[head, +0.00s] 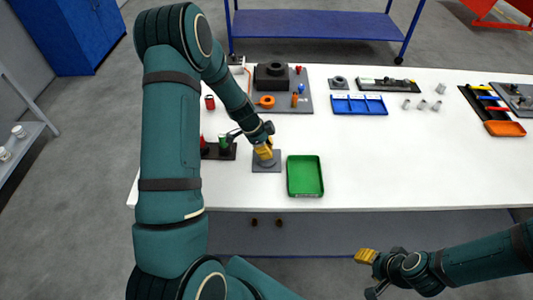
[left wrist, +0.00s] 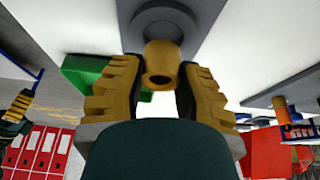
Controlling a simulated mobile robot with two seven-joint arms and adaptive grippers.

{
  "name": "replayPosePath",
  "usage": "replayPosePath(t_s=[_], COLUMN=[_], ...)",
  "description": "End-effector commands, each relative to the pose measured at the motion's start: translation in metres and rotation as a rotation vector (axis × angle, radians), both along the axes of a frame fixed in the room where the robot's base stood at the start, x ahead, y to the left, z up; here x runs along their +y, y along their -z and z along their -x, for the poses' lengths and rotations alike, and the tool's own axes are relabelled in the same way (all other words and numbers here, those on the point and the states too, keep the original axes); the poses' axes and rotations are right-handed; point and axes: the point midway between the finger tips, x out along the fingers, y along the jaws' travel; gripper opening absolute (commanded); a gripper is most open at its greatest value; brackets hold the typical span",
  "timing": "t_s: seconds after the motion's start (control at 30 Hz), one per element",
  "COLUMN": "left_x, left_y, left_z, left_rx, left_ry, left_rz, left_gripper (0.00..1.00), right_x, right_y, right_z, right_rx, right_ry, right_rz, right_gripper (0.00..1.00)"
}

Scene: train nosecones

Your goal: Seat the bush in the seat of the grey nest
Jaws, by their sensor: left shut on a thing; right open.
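The bush (left wrist: 162,60) is a short brass-coloured cylinder with a dark hole in the end facing the left wrist camera. My left gripper (head: 263,152) is shut on it, with a yellow ribbed finger on either side. The grey nest (head: 273,167) is a square plate with a round raised seat, directly under this gripper in the head view. In the left wrist view the nest's round seat (left wrist: 165,22) lies just beyond the bush. I cannot tell whether bush and seat touch. My right gripper (head: 367,272) is open and empty, off the table's front edge.
A green tray (head: 305,193) stands close right of the nest. A dark fixture with red and green parts (head: 218,151) is close left. A grey board with a black block (head: 284,108) and a blue divided bin (head: 360,104) are behind. The table's (head: 400,165) right-centre is clear.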

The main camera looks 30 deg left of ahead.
Motion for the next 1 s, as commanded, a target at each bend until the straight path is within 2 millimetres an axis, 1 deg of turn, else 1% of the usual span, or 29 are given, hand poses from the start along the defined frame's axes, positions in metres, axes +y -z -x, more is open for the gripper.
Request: replayPosePath(t_s=[0.03,0.1,0.2,0.47,0.63,0.67,0.7,0.73,1.0], left_x=[-0.001,-0.001,0.000,0.000,0.000,0.000,0.000,0.000,0.000], left_y=[0.009,0.019,0.028,0.028,0.031,0.032,0.031,0.031,0.030], left_z=[0.001,0.000,0.000,0.000,0.000,0.000,0.000,0.000,0.000], left_rx=[0.004,0.003,0.002,0.001,0.000,0.001,0.001,0.001,0.001], left_ry=[0.001,-0.001,0.000,0.000,0.001,0.000,0.000,0.000,0.000], left_rz=[0.001,0.002,0.001,0.000,0.000,0.000,0.000,0.000,0.000], left_gripper=[0.00,0.00,0.00,0.00,0.00,0.39,0.53,0.57,0.57], right_x=[0.000,0.000,0.000,0.000,0.000,0.000,0.000,0.000,0.000], right_y=[0.000,0.001,0.001,0.001,0.007,0.007,0.006,0.006,0.006], right_z=[0.000,0.000,0.000,0.000,0.000,0.000,0.000,0.000,0.000], right_rx=[0.000,0.000,0.000,0.000,0.000,0.000,0.000,0.000,0.000], right_ry=[0.000,0.000,0.000,0.000,0.000,0.000,0.000,0.000,0.000], right_rz=[0.000,0.000,0.000,0.000,0.001,0.001,0.001,0.001,0.001], right_gripper=[0.47,0.47,0.47,0.47,0.47,0.47,0.47,0.47,0.47])
